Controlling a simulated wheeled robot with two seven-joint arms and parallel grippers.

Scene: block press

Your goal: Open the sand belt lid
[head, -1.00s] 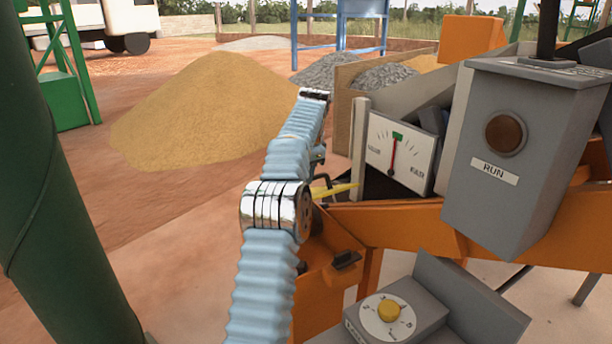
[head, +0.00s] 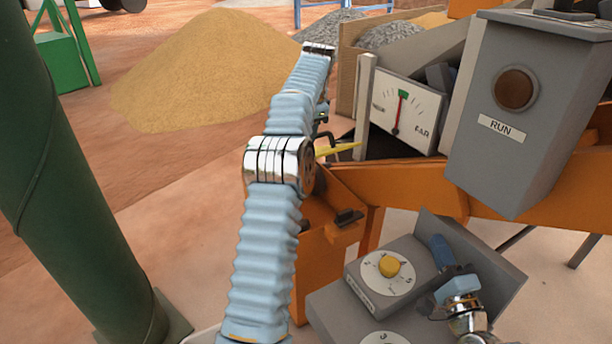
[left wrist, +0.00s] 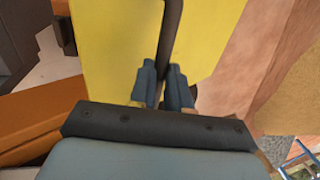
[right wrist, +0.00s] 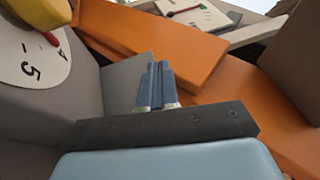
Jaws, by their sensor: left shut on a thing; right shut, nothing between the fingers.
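A yellow panel, which looks like the sand belt lid (head: 342,149), shows as a thin, slightly tilted strip beside my left arm in the head view. It fills much of the left wrist view (left wrist: 112,40). My left gripper (left wrist: 162,78) is shut on the dark rod handle (left wrist: 170,30) in front of this panel. In the head view my left arm mostly hides that gripper. My right gripper (head: 438,246) is shut and empty, above the grey control box beside the yellow-knobbed dial (head: 387,275). Its fingers are pressed together in the right wrist view (right wrist: 157,72).
A grey RUN box (head: 530,110) with a dark round lamp hangs at the right. A gauge (head: 408,112) stands beside it, its needle near the green mark. An orange beam (head: 400,185) crosses behind the control box. A green post (head: 70,200) stands at the left.

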